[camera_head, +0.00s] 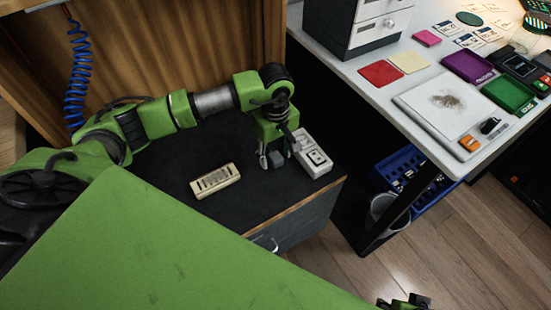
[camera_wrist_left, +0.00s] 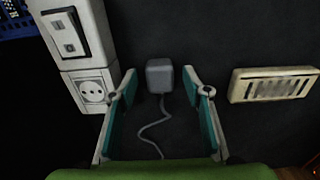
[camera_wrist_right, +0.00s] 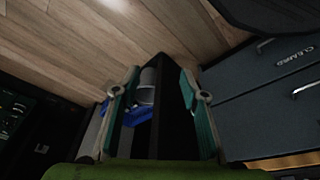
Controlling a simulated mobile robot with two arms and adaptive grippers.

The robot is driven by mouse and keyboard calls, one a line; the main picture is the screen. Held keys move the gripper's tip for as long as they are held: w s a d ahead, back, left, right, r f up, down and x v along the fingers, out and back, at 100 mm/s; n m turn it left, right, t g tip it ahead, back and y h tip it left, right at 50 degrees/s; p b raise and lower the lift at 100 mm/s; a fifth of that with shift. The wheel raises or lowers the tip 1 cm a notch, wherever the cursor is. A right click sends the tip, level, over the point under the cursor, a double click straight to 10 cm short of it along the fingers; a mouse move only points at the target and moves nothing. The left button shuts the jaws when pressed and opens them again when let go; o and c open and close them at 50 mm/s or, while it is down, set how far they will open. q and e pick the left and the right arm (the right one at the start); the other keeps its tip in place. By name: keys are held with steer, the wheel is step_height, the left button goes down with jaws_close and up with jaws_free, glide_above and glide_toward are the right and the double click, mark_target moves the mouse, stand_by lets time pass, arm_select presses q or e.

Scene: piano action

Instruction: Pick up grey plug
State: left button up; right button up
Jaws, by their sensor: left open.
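The grey plug (camera_wrist_left: 159,75) stands on the dark top of the cabinet, and its thin grey cord curls toward my wrist in the left wrist view. My left gripper (camera_wrist_left: 160,88) is open, with one teal-padded finger on each side of the plug and visible gaps between. In the head view my left gripper (camera_head: 274,160) points down beside the white switch-and-socket block (camera_head: 313,155) and mostly hides the plug. My right gripper (camera_wrist_right: 162,90) is open and empty over the floor area. It shows partly at the bottom edge of the head view (camera_head: 405,301).
A cream vented block (camera_head: 215,181) lies left of my left gripper on the cabinet top (camera_head: 240,222); it also shows in the left wrist view (camera_wrist_left: 272,84). A white desk (camera_head: 385,95) with trays is at the right. A blue crate (camera_head: 440,190) and a bin (camera_head: 383,208) stand beneath.

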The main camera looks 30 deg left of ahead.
mark_target(276, 155)
arm_select(q)
steer(key=c, duration=1.1)
steer(key=shift+r, duration=0.5)
step_height(276, 155, up, 2)
steer(key=shift+w+r+p, duration=0.1)
steer(key=shift+r+p, duration=0.1)
steer(key=shift+p, duration=0.1)
steer(key=s+d+r, duration=0.1)
steer(key=s+r, duration=0.2)
steer(key=s, duration=0.1)
steer(key=s+d+r+p, duration=0.1)
steer(key=s+r, duration=0.2)
steer(key=s, duration=0.1)
steer(key=s+d+r, duration=0.1)
steer(key=s+r, duration=0.2)
steer(key=s, duration=0.1)
steer(key=shift+s+d+r, duration=0.1)
steer(key=shift+s+d, duration=0.15)
steer(key=shift+s+d+r+p, duration=0.15)
steer(key=shift+s+p, duration=0.15)
steer(key=shift+s, duration=0.3)
jaws_close()
arm_select(e)
step_height(276, 155, down, 8)
steer(key=shift+s+r, duration=0.15)
